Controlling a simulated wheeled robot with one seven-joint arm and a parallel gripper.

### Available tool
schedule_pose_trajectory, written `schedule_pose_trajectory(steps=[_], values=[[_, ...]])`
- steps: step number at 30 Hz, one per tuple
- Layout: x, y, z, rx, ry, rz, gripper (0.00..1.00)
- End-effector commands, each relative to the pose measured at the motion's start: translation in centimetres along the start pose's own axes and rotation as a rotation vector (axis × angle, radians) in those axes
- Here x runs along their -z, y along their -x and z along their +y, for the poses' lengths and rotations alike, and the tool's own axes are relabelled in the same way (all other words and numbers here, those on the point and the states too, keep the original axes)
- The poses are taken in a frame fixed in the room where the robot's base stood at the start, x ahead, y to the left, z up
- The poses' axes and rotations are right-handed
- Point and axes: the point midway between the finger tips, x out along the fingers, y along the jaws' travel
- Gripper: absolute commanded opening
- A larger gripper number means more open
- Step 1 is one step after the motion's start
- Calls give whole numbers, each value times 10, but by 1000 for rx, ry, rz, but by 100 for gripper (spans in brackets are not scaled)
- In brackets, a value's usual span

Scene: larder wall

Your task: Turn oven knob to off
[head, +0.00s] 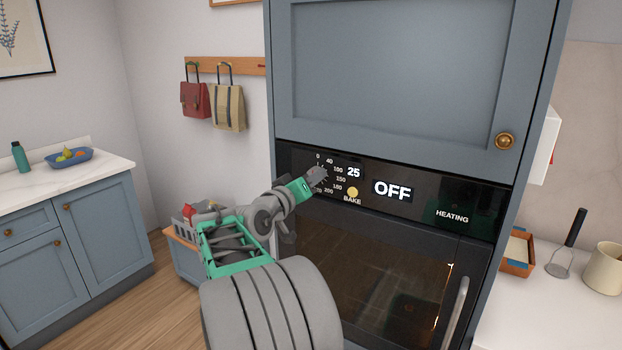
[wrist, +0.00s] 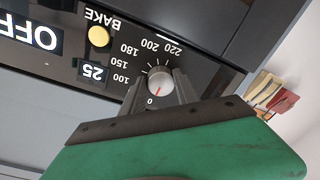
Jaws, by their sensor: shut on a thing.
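The oven knob (wrist: 160,80) is round and silvery, set in the black control panel (head: 429,205). In the wrist view its red mark points toward the 0 of the printed scale. My gripper (wrist: 159,88) is shut on the knob, one finger on each side. In the head view my gripper (head: 315,176) reaches the dial at the panel's left end and covers most of the knob. The large display (head: 393,191) reads OFF and a smaller display (head: 353,172) reads 25.
A yellow BAKE button (head: 352,192) sits close to the dial. The oven door (head: 375,275) below is closed, with a handle (head: 455,312) at right. A blue-grey cupboard door (head: 390,80) is above. Bags (head: 228,107) hang on the left wall.

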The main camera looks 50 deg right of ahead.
Motion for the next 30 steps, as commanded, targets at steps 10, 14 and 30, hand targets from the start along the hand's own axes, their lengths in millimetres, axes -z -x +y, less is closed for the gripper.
schedule_pose_trajectory(steps=[10,14,30], values=[[-1,0,0,1,65,-5,0],[-1,0,0,1,66,-5,0],[0,0,0,1,63,-4,58]])
